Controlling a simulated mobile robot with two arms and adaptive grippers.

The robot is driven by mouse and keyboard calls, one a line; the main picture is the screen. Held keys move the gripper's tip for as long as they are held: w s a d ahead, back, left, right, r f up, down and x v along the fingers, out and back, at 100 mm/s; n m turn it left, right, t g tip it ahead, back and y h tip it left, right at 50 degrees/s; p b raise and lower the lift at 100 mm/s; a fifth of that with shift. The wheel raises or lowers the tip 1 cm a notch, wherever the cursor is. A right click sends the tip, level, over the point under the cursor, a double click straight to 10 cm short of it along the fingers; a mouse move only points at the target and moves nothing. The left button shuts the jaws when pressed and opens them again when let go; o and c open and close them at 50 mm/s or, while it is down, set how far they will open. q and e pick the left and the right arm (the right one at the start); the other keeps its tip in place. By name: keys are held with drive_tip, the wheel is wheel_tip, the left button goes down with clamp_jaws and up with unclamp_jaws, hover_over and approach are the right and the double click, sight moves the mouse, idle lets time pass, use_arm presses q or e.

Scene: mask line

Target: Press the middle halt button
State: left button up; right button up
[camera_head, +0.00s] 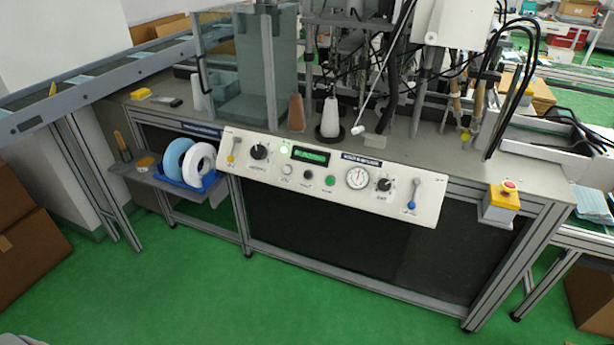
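A white control panel (340,205) slopes along the front of the machine bench. In its middle is a row of small round buttons: a pale one (287,170) on the left, a black one (308,175) in the middle and a green one (330,181) on the right. Their labels are too small to read. A lit green display (311,156) sits above them. A red mushroom button (509,186) on a yellow box (503,198) stands apart at the bench's right front corner. Neither of my grippers is in view.
The panel also bears a black knob (259,152), a gauge (357,178), another knob (383,185) and a blue-handled lever (412,195). A side shelf (150,175) with tape rolls juts out at left. The green floor (230,300) in front is clear.

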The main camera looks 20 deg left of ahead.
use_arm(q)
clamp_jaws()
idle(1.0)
